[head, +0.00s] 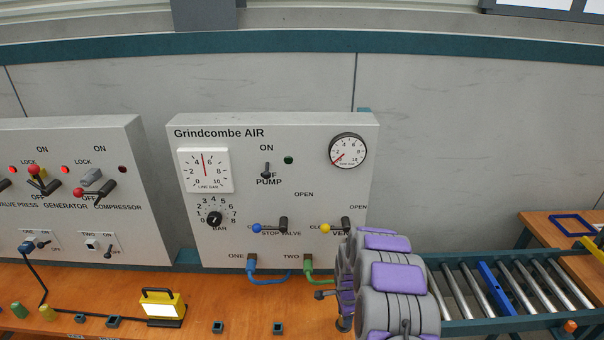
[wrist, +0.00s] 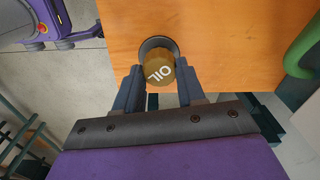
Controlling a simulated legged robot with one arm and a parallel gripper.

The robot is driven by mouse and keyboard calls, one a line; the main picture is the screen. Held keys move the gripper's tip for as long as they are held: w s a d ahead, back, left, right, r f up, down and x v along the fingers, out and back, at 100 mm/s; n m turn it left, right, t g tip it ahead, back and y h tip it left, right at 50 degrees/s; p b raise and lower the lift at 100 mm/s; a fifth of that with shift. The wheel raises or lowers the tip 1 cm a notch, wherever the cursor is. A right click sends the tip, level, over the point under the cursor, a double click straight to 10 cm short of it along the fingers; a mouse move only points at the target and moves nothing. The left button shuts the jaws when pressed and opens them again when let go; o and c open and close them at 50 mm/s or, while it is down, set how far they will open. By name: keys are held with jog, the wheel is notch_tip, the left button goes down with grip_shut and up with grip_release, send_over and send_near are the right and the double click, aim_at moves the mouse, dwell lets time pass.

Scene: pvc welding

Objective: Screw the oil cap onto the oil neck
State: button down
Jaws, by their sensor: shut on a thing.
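The oil cap (wrist: 159,72) is brownish-yellow with white "OIL" lettering and shows in the wrist view. My gripper (wrist: 160,80) is shut on it, with one finger on each side. A dark round ring (wrist: 150,43), which looks like the oil neck, is partly hidden just beyond the cap on the orange-brown wood surface. The cap overlaps the ring in this view; I cannot tell whether they are touching or how far the thread is engaged. In the head view I cannot make out the cap or the neck, and my arm covers part of the bench.
The head view shows the wooden bench (head: 110,290), the Grindcombe AIR panel (head: 235,240) and blue (head: 268,278) and green (head: 310,272) hoses. A yellow lamp (head: 162,304) stands left, and a roller conveyor (head: 470,325) right. A green curved pipe (wrist: 300,50) is right of the cap.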

jog(key=shift+m+p, duration=0.75)
jog(key=shift+m, duration=0.55)
jog(key=shift+m+p, duration=0.5)
jog(key=shift+m, duration=0.5)
jog(key=m, duration=0.3)
jog(key=shift+m, duration=0.3)
jog(key=c, duration=0.6)
grip_release()
jog(key=shift+a+r, duration=0.1)
jog(key=shift+r, duration=4.35)
jog(key=shift+r, duration=0.15)
